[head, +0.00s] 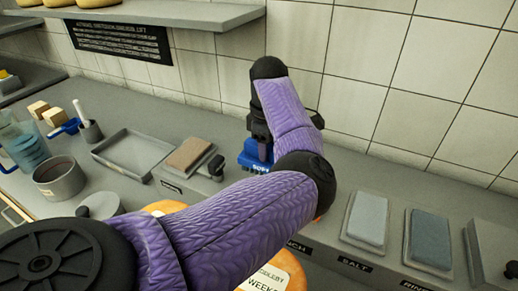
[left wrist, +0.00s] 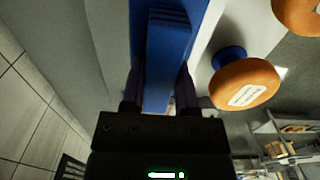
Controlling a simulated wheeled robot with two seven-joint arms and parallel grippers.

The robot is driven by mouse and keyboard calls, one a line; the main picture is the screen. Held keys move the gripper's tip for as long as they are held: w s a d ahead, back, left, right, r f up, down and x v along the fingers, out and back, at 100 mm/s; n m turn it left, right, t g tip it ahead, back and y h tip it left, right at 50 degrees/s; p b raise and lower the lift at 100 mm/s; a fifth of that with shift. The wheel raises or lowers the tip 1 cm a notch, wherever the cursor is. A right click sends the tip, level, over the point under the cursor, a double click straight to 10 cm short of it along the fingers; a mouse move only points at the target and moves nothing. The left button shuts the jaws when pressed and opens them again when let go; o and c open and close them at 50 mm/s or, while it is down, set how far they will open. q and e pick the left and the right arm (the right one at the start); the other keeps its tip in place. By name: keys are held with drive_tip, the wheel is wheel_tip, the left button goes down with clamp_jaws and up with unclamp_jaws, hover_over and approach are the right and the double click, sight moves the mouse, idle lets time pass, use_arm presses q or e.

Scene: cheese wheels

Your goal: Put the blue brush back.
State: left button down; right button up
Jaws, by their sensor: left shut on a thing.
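My left gripper (head: 258,135) is over the back counter, in the middle of the head view, with its arm reaching from lower left. In the left wrist view, my left gripper (left wrist: 160,95) is shut on the blue brush (left wrist: 168,50), with a finger on each side of its long blue handle. My right gripper is not in view.
Orange cheese wheels (head: 273,277) lie below my arm.

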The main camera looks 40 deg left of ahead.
use_arm(q)
wheel_tip(320, 180, down, 5)
drive_tip(key=shift+f+b, duration=0.2)
drive_tip(key=shift+b, duration=0.3)
drive_tip(key=shift+f, duration=0.1)
drive_tip(key=shift+c, duration=1.8)
unclamp_jaws()
wheel_tip(320, 180, up, 12)
drive_tip(key=shift+r+p, duration=0.15)
drive_tip(key=shift+p, duration=1)
